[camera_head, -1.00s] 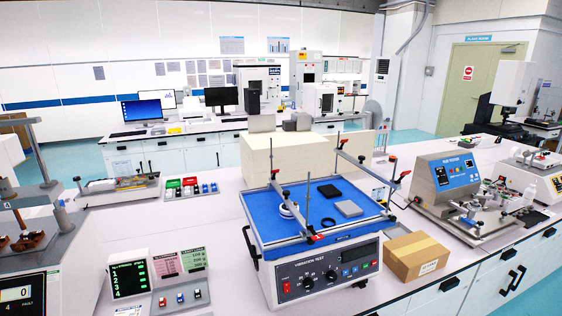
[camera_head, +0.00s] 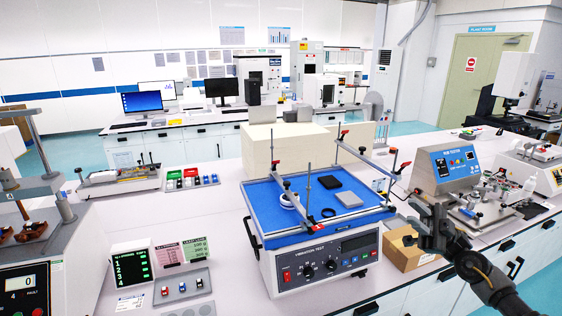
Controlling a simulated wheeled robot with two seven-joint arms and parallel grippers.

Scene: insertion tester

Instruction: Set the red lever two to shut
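Small red-tipped levers sit at the ends of two clamp bars on the blue-topped vibration tester (camera_head: 318,262). One is at the front (camera_head: 318,228), one at the back left (camera_head: 276,175), one at the back (camera_head: 344,133) and one at the right (camera_head: 404,166). I cannot read numbers on them, nor tell which are shut. My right gripper (camera_head: 416,224) is in the air to the right of the tester, in front of the cardboard box. Its dark fingers look apart and empty, touching no lever. My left gripper is out of view.
A cardboard box (camera_head: 400,254) stands right of the tester, partly behind my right gripper. A small switch block (camera_head: 182,287) and display (camera_head: 132,264) stand at the left front. A tube tester (camera_head: 448,168) is at the right. Thin upright rods rise above the blue plate.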

